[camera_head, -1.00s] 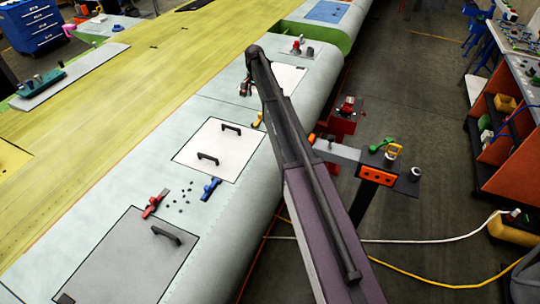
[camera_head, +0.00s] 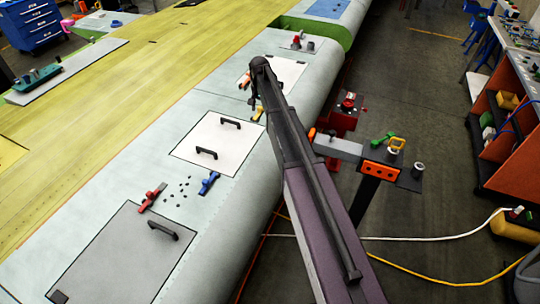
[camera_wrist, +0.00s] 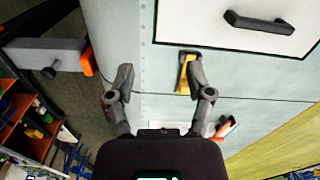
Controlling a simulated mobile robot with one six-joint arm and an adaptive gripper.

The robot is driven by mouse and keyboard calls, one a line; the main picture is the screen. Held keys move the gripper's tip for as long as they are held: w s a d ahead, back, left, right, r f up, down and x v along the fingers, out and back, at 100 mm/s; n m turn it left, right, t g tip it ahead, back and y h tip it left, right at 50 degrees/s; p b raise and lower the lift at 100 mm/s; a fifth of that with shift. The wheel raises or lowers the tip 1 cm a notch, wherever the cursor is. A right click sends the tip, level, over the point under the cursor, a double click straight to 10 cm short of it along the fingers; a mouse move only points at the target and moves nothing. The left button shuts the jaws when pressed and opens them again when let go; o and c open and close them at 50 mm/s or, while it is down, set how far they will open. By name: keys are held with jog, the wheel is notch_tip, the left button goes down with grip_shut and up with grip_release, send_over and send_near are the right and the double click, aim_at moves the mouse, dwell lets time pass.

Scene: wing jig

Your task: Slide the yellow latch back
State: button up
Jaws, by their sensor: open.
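The yellow latch (camera_head: 258,113) sits on the pale wing skin beside the far corner of the white panel with two handles. In the wrist view the yellow latch (camera_wrist: 183,76) stands on a dark base near the panel edge. My gripper (camera_wrist: 160,80) is open, with its fingers spread on either side of the latch in this view. The latch appears close to the right finger, which overlaps its edge; I cannot tell whether they touch. In the head view my gripper (camera_head: 254,101) is just beyond the latch, partly hidden by my arm.
The white panel (camera_head: 205,155) has raised black handles. A blue latch (camera_head: 208,183), a red latch (camera_head: 152,197) and several small dark pieces lie nearer. An orange-red latch (camera_head: 244,79) is beyond my gripper. A grey stand (camera_head: 340,148) with an orange clamp is on the right.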

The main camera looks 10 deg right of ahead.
jog(key=s+f+n+b, duration=0.1)
jog(key=s+f+b, duration=0.1)
jog(key=s, duration=0.4)
jog(key=s+f+n+b, duration=0.1)
jog(key=s+f+b, duration=0.1)
jog(key=s, duration=0.4)
jog(key=s+f+b, duration=0.3)
jog(key=s, duration=0.3)
jog(key=shift+f+n, duration=0.3)
jog(key=shift+n, duration=0.1)
jog(key=shift+s, duration=0.1)
jog(key=s+f+n+b, duration=0.1)
jog(key=s+f+b, duration=0.2)
jog(key=s, duration=0.5)
jog(key=s+f+n+b, duration=0.1)
jog(key=s+f+b, duration=0.3)
jog(key=s, duration=0.5)
jog(key=shift+n, duration=0.4)
